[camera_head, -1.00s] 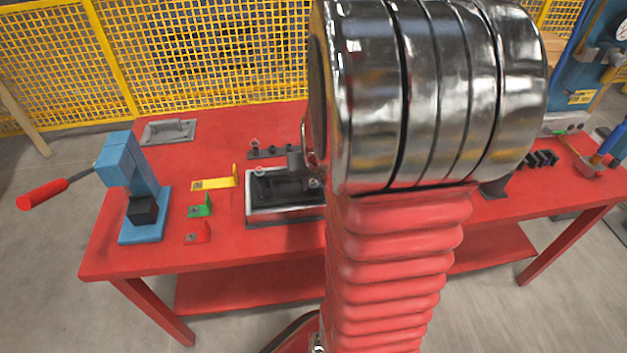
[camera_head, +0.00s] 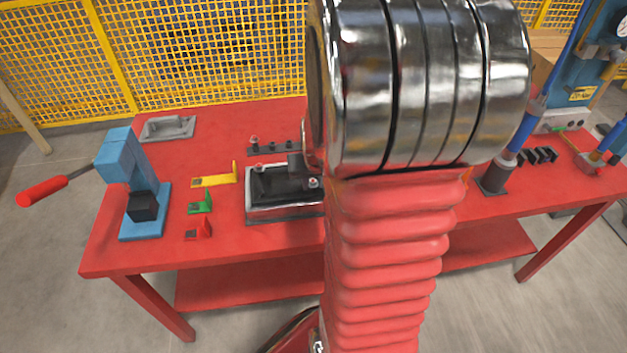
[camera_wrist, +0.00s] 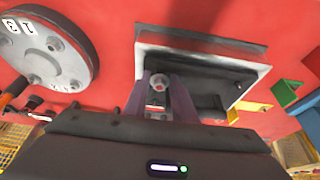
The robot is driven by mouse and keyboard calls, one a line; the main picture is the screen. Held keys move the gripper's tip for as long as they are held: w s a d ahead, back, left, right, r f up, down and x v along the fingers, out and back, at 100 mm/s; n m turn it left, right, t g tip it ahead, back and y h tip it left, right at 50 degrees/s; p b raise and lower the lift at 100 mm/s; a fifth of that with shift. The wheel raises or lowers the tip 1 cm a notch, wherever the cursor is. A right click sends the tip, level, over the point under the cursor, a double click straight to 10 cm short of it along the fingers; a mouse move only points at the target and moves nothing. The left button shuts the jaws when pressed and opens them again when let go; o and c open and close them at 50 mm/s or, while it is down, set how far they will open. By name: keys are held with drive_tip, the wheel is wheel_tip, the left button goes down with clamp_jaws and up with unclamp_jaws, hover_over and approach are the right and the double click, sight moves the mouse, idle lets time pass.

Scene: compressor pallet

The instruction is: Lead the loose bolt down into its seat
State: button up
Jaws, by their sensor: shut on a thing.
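In the wrist view, my gripper (camera_wrist: 158,98) has its two purple-tinted fingers closed around a silver hex-headed bolt (camera_wrist: 158,81). The bolt is at the near-left edge of a block with a pale rim (camera_wrist: 150,68) and a dark recess. The bolt's lower end is hidden, so I cannot tell whether it is in a seat. In the head view, the block (camera_head: 262,215) sits on the red table, partly hidden behind my arm. A bolt (camera_head: 313,183) shows at its right side and another small head (camera_head: 258,168) at its back-left corner.
A round grey flange (camera_wrist: 50,55) lies left in the wrist view. In the head view, yellow (camera_head: 213,181), green (camera_head: 201,205) and red (camera_head: 199,231) brackets lie left of the block. A blue press (camera_head: 140,190) stands farther left. A dark rack (camera_head: 275,146) is behind the block.

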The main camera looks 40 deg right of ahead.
drive_tip(key=shift+f, duration=0.1)
drive_tip(key=o, duration=1.1)
drive_tip(key=shift+v, duration=6.9)
drive_tip(key=shift+a, duration=0.1)
drive_tip(key=s+a+r+n+y, duration=0.1)
drive_tip(key=a+r+n, duration=0.1)
drive_tip(key=a, duration=0.6)
drive_tip(key=s+a+r+n+t, duration=0.1)
drive_tip(key=s+a+r+n, duration=0.1)
drive_tip(key=a, duration=0.6)
drive_tip(key=s+a+r+n+y, duration=0.1)
drive_tip(key=s+a+r+n, duration=0.1)
drive_tip(key=a, duration=0.6)
drive_tip(key=shift+a+n+t+y, duration=0.15)
drive_tip(key=shift+n+t+y, duration=0.15)
drive_tip(key=shift+n+t, duration=0.1)
